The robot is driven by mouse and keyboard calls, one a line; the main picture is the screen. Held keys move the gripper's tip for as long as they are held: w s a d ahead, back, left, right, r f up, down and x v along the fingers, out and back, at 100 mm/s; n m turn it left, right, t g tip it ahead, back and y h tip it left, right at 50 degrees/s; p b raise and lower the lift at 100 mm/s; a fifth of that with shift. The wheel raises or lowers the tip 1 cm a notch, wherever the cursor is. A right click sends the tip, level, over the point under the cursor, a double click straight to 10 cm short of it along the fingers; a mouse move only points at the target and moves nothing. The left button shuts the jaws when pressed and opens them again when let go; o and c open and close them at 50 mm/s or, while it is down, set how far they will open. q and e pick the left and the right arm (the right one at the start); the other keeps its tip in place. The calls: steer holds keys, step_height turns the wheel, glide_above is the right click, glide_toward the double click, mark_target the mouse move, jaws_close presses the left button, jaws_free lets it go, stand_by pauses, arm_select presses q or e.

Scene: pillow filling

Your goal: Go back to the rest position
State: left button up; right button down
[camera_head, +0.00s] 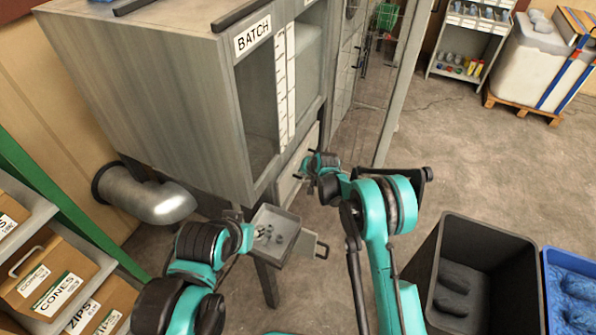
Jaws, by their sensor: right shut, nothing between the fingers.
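My right arm, teal and black, rises from the bottom and bends toward the cabinet. Its gripper (305,172) is small in the picture, shut and empty, in front of the lower part of the BATCH cabinet (165,95). I cannot tell whether it touches the cabinet front. My left arm comes in at the lower left and its forward end is beside a small metal tray (288,222).
A dark bin (489,233) with dark lumps stands at the right, beside a blue bin (571,259). A shelf with labelled cartons (55,288) is at the left. A metal duct (150,196) bends below the cabinet.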

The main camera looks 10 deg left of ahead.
steer(key=p+v, duration=0.1)
steer(key=v, duration=0.3)
steer(key=shift+d, duration=0.1)
